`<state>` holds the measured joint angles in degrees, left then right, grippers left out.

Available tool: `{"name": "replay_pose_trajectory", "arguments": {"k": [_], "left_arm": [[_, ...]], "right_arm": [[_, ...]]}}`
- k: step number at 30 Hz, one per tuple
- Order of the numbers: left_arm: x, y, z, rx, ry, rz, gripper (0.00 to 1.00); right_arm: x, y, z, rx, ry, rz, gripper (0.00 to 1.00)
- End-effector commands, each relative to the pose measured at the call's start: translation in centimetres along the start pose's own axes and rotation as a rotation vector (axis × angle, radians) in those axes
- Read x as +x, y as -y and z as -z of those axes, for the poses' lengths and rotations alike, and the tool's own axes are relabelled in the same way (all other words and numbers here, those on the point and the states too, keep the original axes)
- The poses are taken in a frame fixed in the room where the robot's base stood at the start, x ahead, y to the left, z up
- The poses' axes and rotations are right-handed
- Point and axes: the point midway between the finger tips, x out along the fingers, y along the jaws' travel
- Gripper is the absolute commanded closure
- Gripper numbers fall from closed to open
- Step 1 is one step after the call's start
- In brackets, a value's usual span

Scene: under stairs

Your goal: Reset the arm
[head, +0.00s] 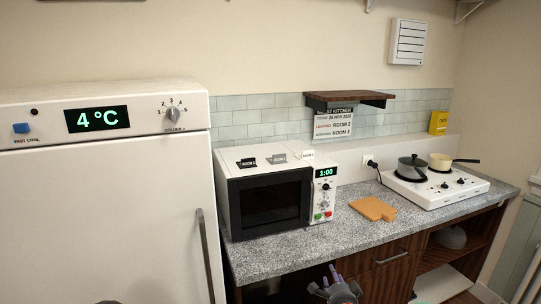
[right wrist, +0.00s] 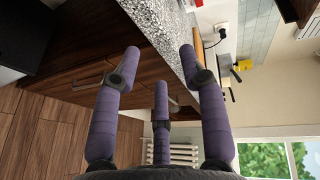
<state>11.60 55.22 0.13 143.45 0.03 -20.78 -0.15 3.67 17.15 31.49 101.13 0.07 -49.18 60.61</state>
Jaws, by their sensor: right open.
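My right gripper (head: 335,282) shows at the bottom of the head view, in front of the wooden cabinet below the counter edge. Its purple padded fingers (right wrist: 160,66) are spread apart in the right wrist view, with nothing between them. The gripper is open and empty. My left gripper is not in view.
A granite counter (head: 290,252) carries a microwave (head: 270,200), an orange cutting board (head: 373,208) and a white hob (head: 437,188) with a dark pot (head: 412,168) and a cream pan (head: 441,161). A white fridge (head: 100,220) stands left. Wooden floor (right wrist: 45,135) shows free.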

Motion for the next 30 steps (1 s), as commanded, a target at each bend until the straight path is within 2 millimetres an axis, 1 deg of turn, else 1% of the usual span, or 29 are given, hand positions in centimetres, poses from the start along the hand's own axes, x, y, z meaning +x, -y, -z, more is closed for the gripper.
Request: {"name": "replay_pose_trajectory", "arguments": {"k": [1,2,5,8,9,11,12,14,15,17,18,20,21,23,24,27,30], "left_arm": [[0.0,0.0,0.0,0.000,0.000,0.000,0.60],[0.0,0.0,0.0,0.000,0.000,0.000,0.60],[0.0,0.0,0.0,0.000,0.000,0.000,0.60],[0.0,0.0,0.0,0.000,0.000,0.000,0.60],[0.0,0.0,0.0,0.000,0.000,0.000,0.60],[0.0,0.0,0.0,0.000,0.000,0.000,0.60],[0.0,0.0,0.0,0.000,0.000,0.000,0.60],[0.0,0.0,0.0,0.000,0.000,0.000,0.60],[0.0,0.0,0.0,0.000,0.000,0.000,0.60],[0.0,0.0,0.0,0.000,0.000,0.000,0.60],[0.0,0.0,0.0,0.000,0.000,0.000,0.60],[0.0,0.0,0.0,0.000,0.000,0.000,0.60],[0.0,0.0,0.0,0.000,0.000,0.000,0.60],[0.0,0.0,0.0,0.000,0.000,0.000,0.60],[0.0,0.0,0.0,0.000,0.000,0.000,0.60],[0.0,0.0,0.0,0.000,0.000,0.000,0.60],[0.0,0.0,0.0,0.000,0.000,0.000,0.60]], "right_arm": [[-0.2,-1.6,-0.6,-0.024,0.016,-0.036,0.57],[-0.3,-2.5,-0.9,-0.041,0.025,-0.056,0.57],[-1.1,-5.9,-2.2,-0.106,0.067,-0.134,0.57],[-2.4,-10.1,-3.8,-0.186,0.129,-0.229,0.57],[-3.2,-12.2,-4.6,-0.226,0.162,-0.275,0.57],[-4.8,-15.5,-5.9,-0.291,0.224,-0.349,0.57],[-6.0,-17.7,-6.8,-0.335,0.270,-0.396,0.57],[-8.1,-20.8,-8.1,-0.398,0.344,-0.464,0.57],[-9.6,-22.8,-8.9,-0.438,0.397,-0.507,0.57],[-12.1,-25.5,-10.1,-0.497,0.480,-0.566,0.57],[-13.9,-27.3,-10.9,-0.534,0.541,-0.603,0.57],[-16.8,-29.7,-12.1,-0.586,0.635,-0.653,0.57],[-18.8,-31.1,-12.8,-0.619,0.701,-0.683,0.57],[-21.8,-32.9,-13.8,-0.661,0.798,-0.720,0.57],[-23.7,-33.9,-14.4,-0.686,0.861,-0.739,0.57],[-27.8,-35.7,-15.6,-0.733,0.995,-0.770,0.57],[-30.6,-36.6,-16.3,-0.760,1.090,-0.783,0.57]]}}
